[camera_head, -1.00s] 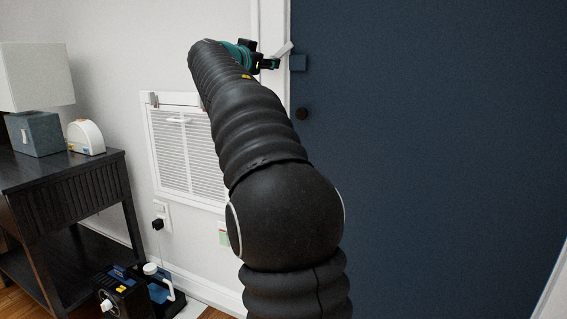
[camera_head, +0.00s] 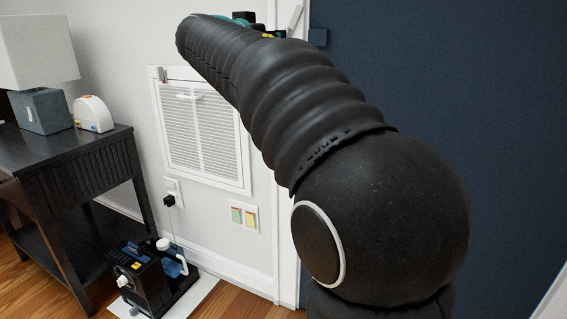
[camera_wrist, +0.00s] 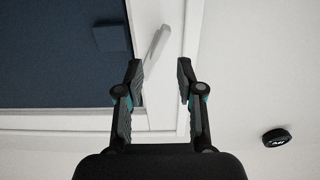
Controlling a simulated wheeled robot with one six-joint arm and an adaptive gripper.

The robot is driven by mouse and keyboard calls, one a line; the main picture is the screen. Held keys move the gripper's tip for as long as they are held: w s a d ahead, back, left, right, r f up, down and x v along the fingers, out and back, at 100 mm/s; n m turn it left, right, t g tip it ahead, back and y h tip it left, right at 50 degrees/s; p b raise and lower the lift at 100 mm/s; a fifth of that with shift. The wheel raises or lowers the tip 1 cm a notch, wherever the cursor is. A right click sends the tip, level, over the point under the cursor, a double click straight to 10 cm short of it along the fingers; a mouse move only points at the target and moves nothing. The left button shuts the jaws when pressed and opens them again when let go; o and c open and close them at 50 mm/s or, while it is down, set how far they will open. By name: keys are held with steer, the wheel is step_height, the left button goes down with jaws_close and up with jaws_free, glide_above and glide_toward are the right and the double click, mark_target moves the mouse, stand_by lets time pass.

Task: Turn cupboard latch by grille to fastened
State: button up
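The cupboard is a dark blue door (camera_head: 450,100) in a white frame. Its latch, a pale bar (camera_head: 295,17), sits tilted on the frame near the top of the head view, beside a small blue block (camera_head: 318,37). In the wrist view, the latch bar (camera_wrist: 157,45) stands slanted just beyond my gripper (camera_wrist: 160,68), lined up between the fingertips and nearer the left one. The fingers are apart with nothing visibly clasped. Whether a finger touches the bar I cannot tell. In the head view my arm hides most of the gripper.
The white grille (camera_head: 200,135) is on the wall left of the door. A black side table (camera_head: 75,165) with a lamp (camera_head: 35,50) stands at left. A black device (camera_head: 150,280) sits on the floor. A round black disc (camera_wrist: 276,137) shows in the wrist view.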

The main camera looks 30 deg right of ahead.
steer(key=b+v, duration=0.1)
steer(key=v, duration=0.7)
steer(key=s+f+n+g+y+p, duration=0.1)
steer(key=s+f+n+g+y, duration=0.1)
steer(key=s+f, duration=0.5)
steer(key=s+f+n+g+y+p, duration=0.1)
steer(key=s+f+n+y, duration=0.3)
steer(key=f, duration=0.9)
steer(key=s+y, duration=0.2)
steer(key=s, duration=0.1)
steer(key=shift+s+f+n+g+p, duration=0.3)
steer(key=shift+s+g+p, duration=0.05)
steer(key=shift+g+p, duration=0.05)
